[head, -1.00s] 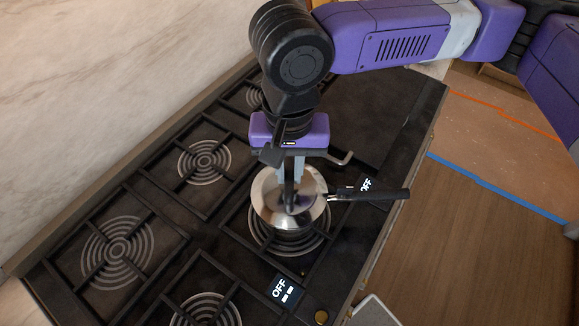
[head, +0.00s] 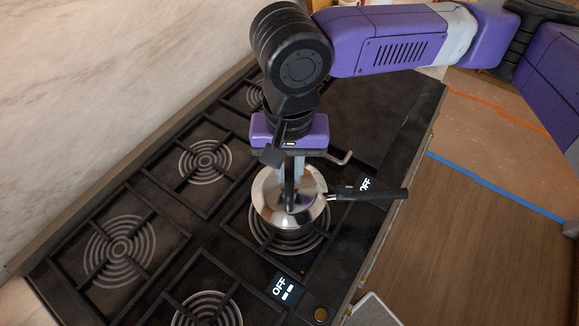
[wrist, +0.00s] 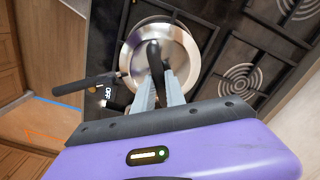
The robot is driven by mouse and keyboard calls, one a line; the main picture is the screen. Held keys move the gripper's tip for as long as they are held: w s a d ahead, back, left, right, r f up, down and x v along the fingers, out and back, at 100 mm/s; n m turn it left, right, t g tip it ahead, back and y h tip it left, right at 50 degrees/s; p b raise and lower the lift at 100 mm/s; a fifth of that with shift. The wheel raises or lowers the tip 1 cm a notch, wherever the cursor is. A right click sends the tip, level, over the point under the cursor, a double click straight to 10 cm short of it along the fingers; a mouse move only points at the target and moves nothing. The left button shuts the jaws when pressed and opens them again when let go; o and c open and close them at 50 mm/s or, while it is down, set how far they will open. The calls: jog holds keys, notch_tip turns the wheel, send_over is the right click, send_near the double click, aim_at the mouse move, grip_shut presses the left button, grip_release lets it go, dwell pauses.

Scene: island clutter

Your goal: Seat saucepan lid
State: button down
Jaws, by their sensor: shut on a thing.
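The shiny metal saucepan lid (head: 268,198) lies over the saucepan on the stove in the head view; the lid also shows in the wrist view (wrist: 183,58). My gripper (head: 290,190) points down from above and is shut on the lid's dark handle (wrist: 154,52). The saucepan (head: 292,233) is mostly hidden under the lid, with its long black handle (head: 375,194) reaching right. I cannot tell whether the lid rests flush on the rim all round.
The black stove (head: 238,235) has several burners with ring marks and raised grates. Panels reading OFF (head: 283,288) sit along its front edge. A marble wall (head: 110,90) stands at the left. Wooden floor (head: 460,250) is open at the right.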

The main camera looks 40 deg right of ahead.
jog(key=shift+f+b, duration=0.35)
jog(key=shift+f, duration=0.3)
jog(key=c, duration=1.3)
grip_release()
jog(key=shift+r+b, duration=0.35)
jog(key=shift+r, duration=3.55)
